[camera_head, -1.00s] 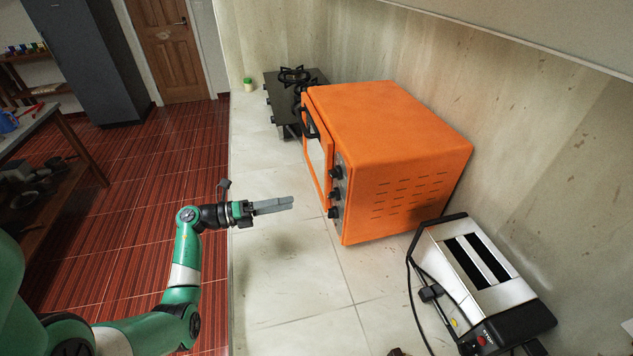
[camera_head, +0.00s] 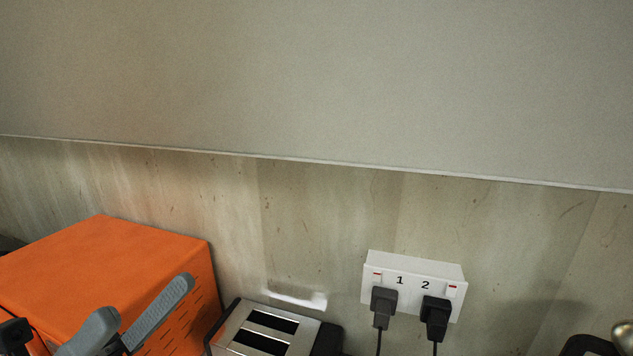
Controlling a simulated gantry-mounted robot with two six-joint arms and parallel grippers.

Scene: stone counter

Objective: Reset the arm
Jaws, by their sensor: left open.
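My left gripper (camera_head: 138,322) shows at the bottom left of the head view. Its two grey fingers stand apart with nothing between them. It is in front of the orange oven (camera_head: 105,255), overlapping its lower right part in the picture. I cannot tell whether it touches the oven. The rest of my left arm is below the frame. My right gripper is not in view.
A silver toaster (camera_head: 236,331) stands right of the oven, cut off by the bottom edge. A white double socket (camera_head: 414,270) with two black plugs is on the wall. A grey panel (camera_head: 330,85) fills the upper view. The counter top is out of frame.

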